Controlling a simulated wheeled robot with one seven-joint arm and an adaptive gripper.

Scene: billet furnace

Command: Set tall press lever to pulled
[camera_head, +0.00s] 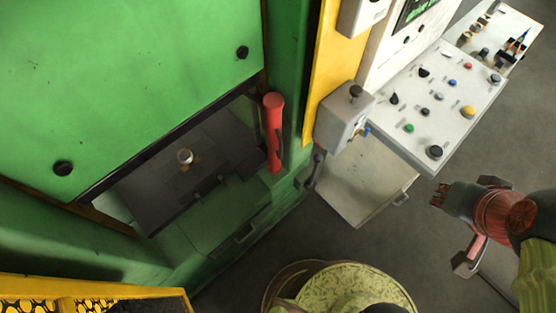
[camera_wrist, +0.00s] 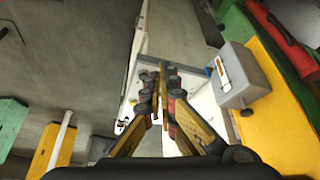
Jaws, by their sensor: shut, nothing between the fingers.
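A red upright handle (camera_head: 273,132) stands on the front of the green press (camera_head: 130,80), right of its opening; it looks like the tall press lever. A red bar (camera_wrist: 283,38) at the upper right of the wrist view appears to be the same handle. A smaller dark lever (camera_head: 315,170) sits low beside the press. My gripper (camera_head: 438,195) is well to the right of the red handle, in front of the control desk, touching nothing. In the wrist view its fingers (camera_wrist: 161,70) meet at the tips, shut and empty.
A grey switch box (camera_head: 338,122) on a yellow post (camera_head: 330,70) stands between the red handle and the white control desk (camera_head: 465,85) with several buttons. The box also shows in the wrist view (camera_wrist: 240,92). Grey floor (camera_head: 375,235) is clear below the desk.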

